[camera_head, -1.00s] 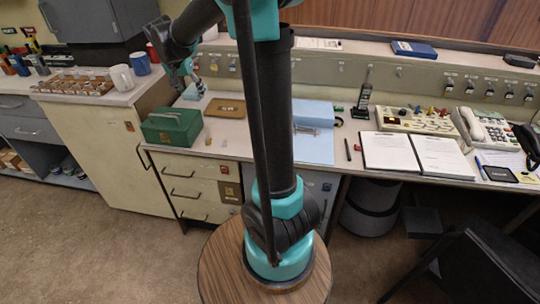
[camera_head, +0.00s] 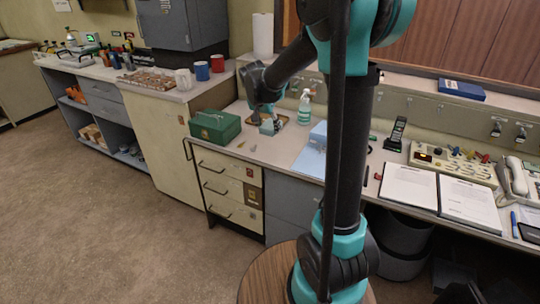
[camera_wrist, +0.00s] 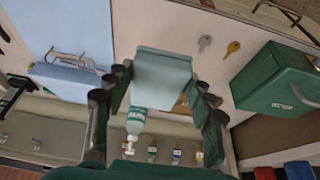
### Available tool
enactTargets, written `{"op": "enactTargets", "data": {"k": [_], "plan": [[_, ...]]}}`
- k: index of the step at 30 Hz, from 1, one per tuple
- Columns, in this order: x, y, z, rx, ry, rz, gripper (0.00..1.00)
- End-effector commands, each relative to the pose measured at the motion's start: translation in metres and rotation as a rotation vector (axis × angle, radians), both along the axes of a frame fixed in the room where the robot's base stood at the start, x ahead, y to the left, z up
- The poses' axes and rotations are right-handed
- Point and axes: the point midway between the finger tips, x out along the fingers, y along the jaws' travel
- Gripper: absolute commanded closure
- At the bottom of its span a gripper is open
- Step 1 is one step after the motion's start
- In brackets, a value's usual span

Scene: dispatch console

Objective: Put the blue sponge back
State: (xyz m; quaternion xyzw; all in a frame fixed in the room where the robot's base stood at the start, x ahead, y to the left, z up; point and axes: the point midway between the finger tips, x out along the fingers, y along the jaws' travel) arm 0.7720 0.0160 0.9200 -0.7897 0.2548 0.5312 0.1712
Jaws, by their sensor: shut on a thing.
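My gripper (camera_wrist: 162,84) is shut on the blue sponge (camera_wrist: 162,70), a pale blue block held between its two fingers in the wrist view. In the head view my gripper (camera_head: 266,118) is over the back part of the counter, near the brown tray (camera_head: 283,121). The sponge (camera_head: 268,128) shows there only as a small pale patch below the fingers. The tray is partly hidden by gripper and sponge. I cannot tell whether the sponge touches anything below it.
A green box (camera_head: 215,127) stands left of my gripper and a spray bottle (camera_head: 304,106) right of it. A blue sheet (camera_head: 311,160) lies further right. Keys (camera_wrist: 232,48) lie on the counter near the green box. An open binder (camera_head: 440,195) is at right.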

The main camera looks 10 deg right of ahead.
Motion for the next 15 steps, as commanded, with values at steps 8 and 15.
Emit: {"op": "enactTargets", "data": {"k": [8,15], "plan": [[0.001,0.0,-0.067,0.0,0.0,0.0,0.92],[0.001,0.0,-0.093,0.0,0.0,0.0,0.92]]}}
